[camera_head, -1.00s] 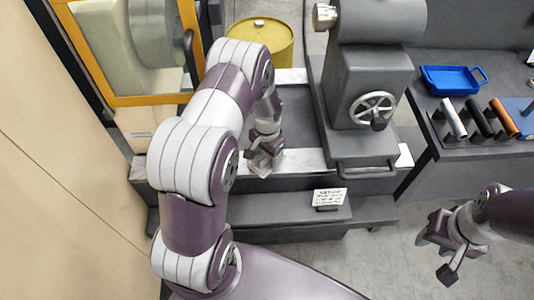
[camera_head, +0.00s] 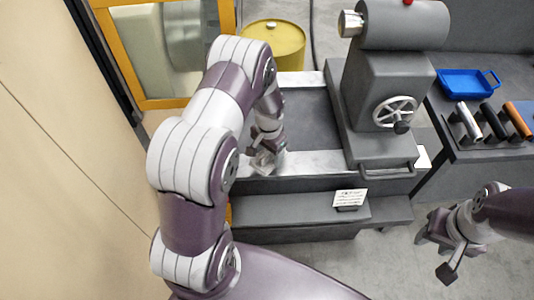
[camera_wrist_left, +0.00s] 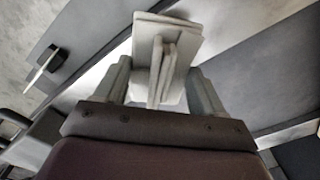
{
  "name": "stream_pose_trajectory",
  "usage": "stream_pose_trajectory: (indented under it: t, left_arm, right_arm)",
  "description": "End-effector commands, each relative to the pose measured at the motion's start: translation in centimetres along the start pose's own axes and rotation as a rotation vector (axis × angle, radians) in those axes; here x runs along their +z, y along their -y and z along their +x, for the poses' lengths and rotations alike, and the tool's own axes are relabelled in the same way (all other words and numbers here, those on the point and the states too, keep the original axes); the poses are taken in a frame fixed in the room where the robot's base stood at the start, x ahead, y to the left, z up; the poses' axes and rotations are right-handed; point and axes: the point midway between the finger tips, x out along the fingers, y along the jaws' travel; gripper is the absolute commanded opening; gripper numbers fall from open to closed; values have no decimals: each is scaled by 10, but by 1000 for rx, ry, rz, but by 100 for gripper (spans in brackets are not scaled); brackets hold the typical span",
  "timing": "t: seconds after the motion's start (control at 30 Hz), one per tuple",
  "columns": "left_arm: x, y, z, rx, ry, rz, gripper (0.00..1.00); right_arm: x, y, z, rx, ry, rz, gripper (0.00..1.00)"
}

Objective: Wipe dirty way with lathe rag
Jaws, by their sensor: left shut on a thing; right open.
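My left gripper (camera_head: 264,160) is low over the left part of the lathe's front way (camera_head: 315,162), a pale, mottled strip. In the left wrist view the gripper (camera_wrist_left: 163,92) is shut on a folded grey-white rag (camera_wrist_left: 178,45). The rag lies between the fingers, against or just above the way; I cannot tell which. The pale rear way (camera_head: 300,79) runs parallel across the dark bed. My right gripper (camera_head: 440,255) is open and empty above the floor at the right.
The tailstock (camera_head: 385,85) with its handwheel (camera_head: 395,112) stands right of the bed. A yellow-framed door (camera_head: 228,40) is at the left, a yellow barrel (camera_head: 275,42) behind. A blue tray (camera_head: 466,83) and several handled tools (camera_head: 468,122) are on the right bench.

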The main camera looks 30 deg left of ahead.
Motion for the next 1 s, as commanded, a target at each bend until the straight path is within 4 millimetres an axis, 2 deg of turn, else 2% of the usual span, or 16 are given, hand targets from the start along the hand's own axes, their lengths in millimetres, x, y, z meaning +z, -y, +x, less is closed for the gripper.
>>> stream_pose_trajectory:
  t: [0.03,0.5,1.0]
  left_arm:
    - [-1,0,-9,-1,-2,0,41]
    - [-8,-4,-50,-1,-3,-1,41]
    - [-10,-5,-53,-1,-3,-1,41]
  right_arm:
    - [-1,0,-7,0,0,0,43]
    - [-4,0,-39,0,0,0,43]
    - [-5,0,-40,0,0,0,43]
